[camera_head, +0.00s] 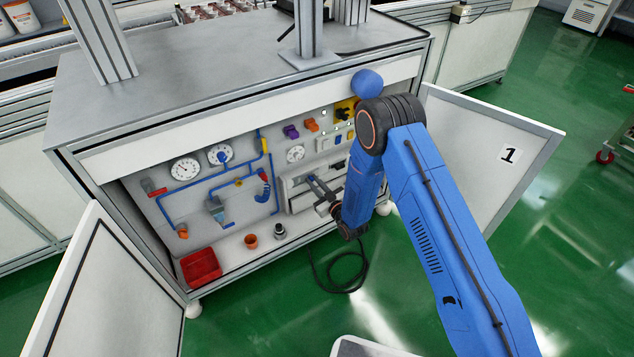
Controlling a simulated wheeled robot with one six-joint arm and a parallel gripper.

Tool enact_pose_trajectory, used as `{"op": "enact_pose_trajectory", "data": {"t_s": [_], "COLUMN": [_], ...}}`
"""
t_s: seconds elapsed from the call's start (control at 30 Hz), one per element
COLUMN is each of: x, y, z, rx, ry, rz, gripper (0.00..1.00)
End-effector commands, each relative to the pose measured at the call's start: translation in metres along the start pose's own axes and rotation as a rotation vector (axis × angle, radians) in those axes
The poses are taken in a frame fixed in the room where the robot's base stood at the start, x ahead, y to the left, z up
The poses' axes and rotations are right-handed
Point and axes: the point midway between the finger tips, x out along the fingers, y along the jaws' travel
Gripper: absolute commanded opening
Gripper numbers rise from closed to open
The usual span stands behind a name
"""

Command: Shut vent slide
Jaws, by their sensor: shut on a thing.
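My gripper (313,181) is at the right part of the open cabinet, its fingers pointing left and up at a pale vent unit (293,188) with dark openings. The fingers are shut on a small part at the front of this unit, which I take to be the vent slide. The part between the fingertips is too small to make out, and so is how far the slide stands open. My wrist and blue arm hide the right side of the unit.
Gauges (186,168), blue pipes and coloured valves cover the back panel. A red bin (200,267), an orange cup (251,241) and a dark-topped fitting (279,231) stand on the cabinet floor. The left door (110,290) and right door (500,150) stand open. A black cable (347,288) lies below.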

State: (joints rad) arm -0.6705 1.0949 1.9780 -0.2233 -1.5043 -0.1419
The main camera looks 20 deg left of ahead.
Motion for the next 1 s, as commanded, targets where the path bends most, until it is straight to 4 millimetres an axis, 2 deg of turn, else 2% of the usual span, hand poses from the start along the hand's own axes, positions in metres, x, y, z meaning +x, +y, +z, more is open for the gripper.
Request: {"op": "enact_pose_trajectory", "data": {"t_s": [0.17,0.2,0.27,0.67,0.77,1.0], "x": [0.0,0.0,0.0,-0.005,-0.017,-0.062], "y": [-0.004,-0.004,-0.004,-0.002,-0.002,-0.002], "z": [-0.001,-0.001,-0.001,0.0,0.001,0.0], "rx": [0.0,0.0,0.0,0.0,0.001,0.0], "ry": [0.001,0.001,0.001,0.0,-0.002,-0.002], "rz": [-0.007,-0.008,-0.007,-0.005,-0.004,-0.005], "gripper": [0.0,0.19,0.34,0.34,0.34,0.34]}}
